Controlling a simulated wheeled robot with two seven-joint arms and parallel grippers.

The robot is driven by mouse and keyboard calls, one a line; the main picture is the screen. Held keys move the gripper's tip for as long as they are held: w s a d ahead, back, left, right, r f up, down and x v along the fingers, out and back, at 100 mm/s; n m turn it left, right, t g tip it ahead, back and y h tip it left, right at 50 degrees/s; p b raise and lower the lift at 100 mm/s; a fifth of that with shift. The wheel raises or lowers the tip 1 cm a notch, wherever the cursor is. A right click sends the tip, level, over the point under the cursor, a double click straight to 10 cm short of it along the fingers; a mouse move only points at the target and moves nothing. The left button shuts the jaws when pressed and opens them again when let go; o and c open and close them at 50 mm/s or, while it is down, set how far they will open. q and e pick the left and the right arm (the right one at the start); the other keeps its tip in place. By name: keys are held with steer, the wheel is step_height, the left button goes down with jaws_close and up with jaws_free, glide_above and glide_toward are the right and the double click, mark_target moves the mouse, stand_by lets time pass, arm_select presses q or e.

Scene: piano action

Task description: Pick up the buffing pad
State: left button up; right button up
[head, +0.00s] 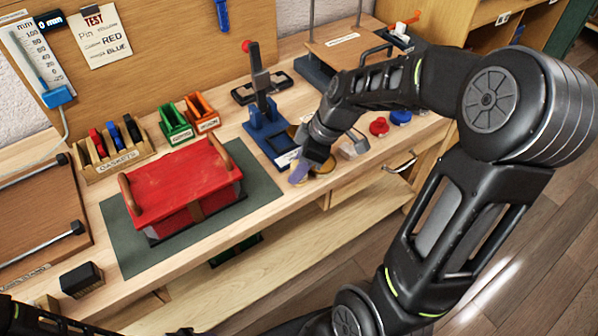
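My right gripper (306,164) reaches down from the right to the bench's front edge, beside the blue hand press (264,125). A small purple piece (299,173) shows at its fingertips, perhaps the buffing pad; I cannot tell whether it is held or lies there. A yellowish round disc (325,165) shows just right of the fingertips, partly hidden by the gripper. The fingers are too small and covered to show their opening. Dark links of my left arm show at the bottom left, but its gripper is not clearly visible.
A red box with wooden handles (186,191) stands on a green mat (262,190). Green (175,124) and orange (203,113) holders and a gasket rack (112,158) stand behind. Red (379,126) and blue (401,117) round pieces lie right of the gripper. A drawer handle (400,163) protrudes below.

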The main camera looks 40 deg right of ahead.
jaws_close()
stand_by(0.3)
step_height(320, 180, up, 10)
steer(key=shift+r, duration=0.1)
stand_by(0.4)
stand_by(0.8)
